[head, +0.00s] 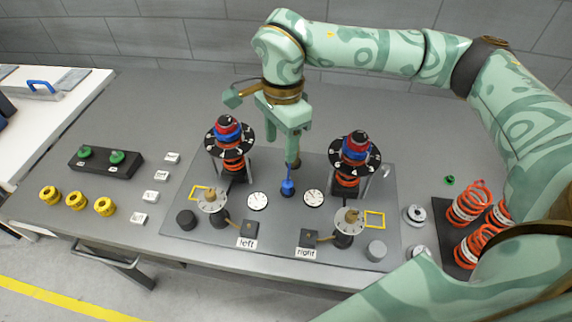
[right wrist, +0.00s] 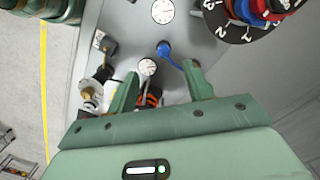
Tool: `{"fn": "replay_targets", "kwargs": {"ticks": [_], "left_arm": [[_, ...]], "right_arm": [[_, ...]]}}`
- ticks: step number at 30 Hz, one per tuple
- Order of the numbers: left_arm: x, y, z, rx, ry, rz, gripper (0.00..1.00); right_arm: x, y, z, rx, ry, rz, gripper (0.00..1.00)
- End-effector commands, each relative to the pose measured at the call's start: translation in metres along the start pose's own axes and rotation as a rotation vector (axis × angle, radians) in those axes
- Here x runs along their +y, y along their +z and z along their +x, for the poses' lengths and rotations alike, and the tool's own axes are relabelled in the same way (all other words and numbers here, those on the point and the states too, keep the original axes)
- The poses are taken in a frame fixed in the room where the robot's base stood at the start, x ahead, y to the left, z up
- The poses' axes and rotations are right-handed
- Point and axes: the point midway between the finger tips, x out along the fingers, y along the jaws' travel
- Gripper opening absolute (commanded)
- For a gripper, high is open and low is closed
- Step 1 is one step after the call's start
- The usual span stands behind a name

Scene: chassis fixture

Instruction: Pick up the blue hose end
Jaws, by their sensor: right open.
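The blue hose end (head: 288,187) stands on the grey fixture plate (head: 270,222), between two white dial gauges. In the right wrist view the blue hose end (right wrist: 163,48) lies just beyond the fingertips, with a thin blue part reaching toward the right finger. My right gripper (head: 293,160) points down above the hose end in the head view. In the right wrist view its jaws (right wrist: 160,80) are apart, with nothing clearly held between them. My left gripper is not in view.
Black numbered dials on red spring columns stand left (head: 230,137) and right (head: 354,155) of the gripper. Dial gauges (head: 257,201) (head: 313,198) flank the hose end. Orange springs (head: 466,203) stand at right; yellow rings (head: 76,201) lie at left.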

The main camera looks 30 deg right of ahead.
Motion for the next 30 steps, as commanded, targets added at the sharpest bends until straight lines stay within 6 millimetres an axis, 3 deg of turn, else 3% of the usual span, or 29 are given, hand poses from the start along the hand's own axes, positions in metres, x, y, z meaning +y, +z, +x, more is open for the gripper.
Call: {"fn": "replay_targets", "kwargs": {"ticks": [5, 15, 23, 30], "left_arm": [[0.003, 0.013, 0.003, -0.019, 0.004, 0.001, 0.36], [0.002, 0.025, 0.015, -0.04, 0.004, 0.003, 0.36], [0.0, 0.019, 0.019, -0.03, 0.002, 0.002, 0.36], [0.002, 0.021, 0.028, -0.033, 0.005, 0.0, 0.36]], "right_arm": [[0.002, -0.012, 0.007, 0.063, -0.015, -0.017, 0.51], [0.001, -0.016, 0.087, 0.058, -0.013, -0.014, 0.51], [0.0, -0.018, 0.111, 0.058, -0.016, -0.015, 0.51], [0.002, -0.023, 0.15, 0.057, -0.014, -0.015, 0.51]]}}
